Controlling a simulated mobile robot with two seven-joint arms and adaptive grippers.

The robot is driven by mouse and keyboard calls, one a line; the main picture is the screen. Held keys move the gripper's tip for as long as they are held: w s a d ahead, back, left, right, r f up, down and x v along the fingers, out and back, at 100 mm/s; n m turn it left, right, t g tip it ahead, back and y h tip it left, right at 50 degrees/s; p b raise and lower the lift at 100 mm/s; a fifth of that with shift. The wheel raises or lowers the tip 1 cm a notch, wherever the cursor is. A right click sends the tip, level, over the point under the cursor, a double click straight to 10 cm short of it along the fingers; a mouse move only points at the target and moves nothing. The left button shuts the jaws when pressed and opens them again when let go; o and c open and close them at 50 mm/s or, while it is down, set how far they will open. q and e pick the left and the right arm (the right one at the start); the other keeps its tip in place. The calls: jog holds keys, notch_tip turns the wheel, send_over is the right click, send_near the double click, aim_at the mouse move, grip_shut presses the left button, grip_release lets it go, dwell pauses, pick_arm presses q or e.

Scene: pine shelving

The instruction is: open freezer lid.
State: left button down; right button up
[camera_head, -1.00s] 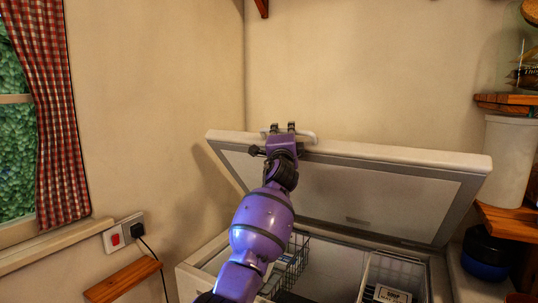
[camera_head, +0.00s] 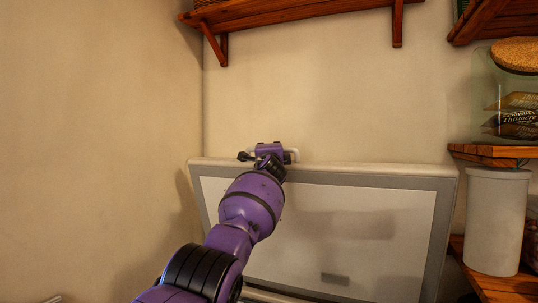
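The white freezer lid (camera_head: 400,235) stands raised, nearly upright, close to the back wall, with its grey-edged inner side facing me. The pale handle (camera_head: 293,156) shows at its top edge, left of the middle. My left gripper (camera_head: 268,148) is at this handle, at the end of my purple arm crossing the lid from the lower left. Its fingertips are hidden behind its own body and the lid edge, so I cannot tell how far they are closed. The freezer's inside is mostly out of view below. My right gripper is not in view.
A wooden wall shelf (camera_head: 300,12) with brackets hangs above the lid. At right are wooden shelves (camera_head: 490,153), a white cylindrical container (camera_head: 495,220) and a corked glass jar (camera_head: 515,90), close to the lid's right edge. The wall between lid and upper shelf is bare.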

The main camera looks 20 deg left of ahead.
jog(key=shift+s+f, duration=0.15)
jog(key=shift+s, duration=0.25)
pick_arm(q)
jog(key=c, duration=2)
grip_release()
jog(key=v, duration=1.2)
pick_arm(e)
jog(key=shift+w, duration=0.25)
pick_arm(q)
jog(key=shift+s+a+f, duration=0.1)
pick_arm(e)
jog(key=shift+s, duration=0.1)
